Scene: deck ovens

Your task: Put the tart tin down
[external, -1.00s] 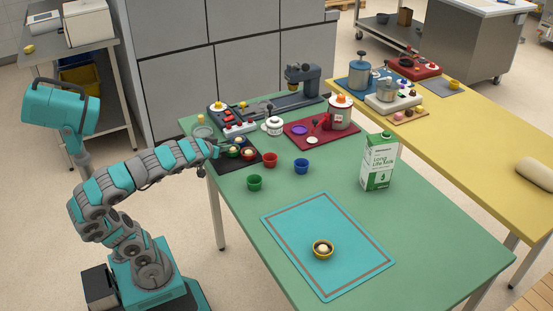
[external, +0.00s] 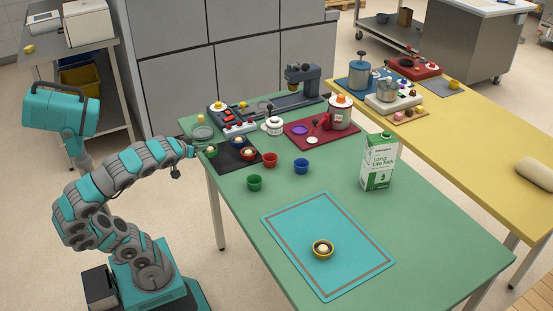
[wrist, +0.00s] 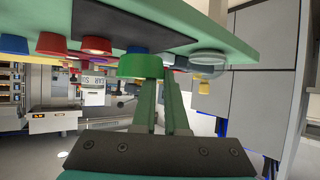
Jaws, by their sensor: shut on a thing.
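My gripper (external: 203,149) is shut on a green tart tin (external: 211,152) at the left edge of the black mat (external: 228,161). In the wrist view, which is turned so the table is at the top, the green tin (wrist: 140,66) sits at the tips of my green fingers (wrist: 162,85). Part of the tin is hidden by a finger. Whether the tin touches the mat I cannot tell. A blue tin (external: 238,144) and another small filled tin (external: 248,155) are on the mat to the right.
A red cup (external: 269,160), blue cup (external: 301,166) and green cup (external: 254,183) stand right of the mat. A glass bowl (external: 202,133) is close behind my gripper. A milk carton (external: 378,163) and turquoise mat (external: 300,225) are farther right.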

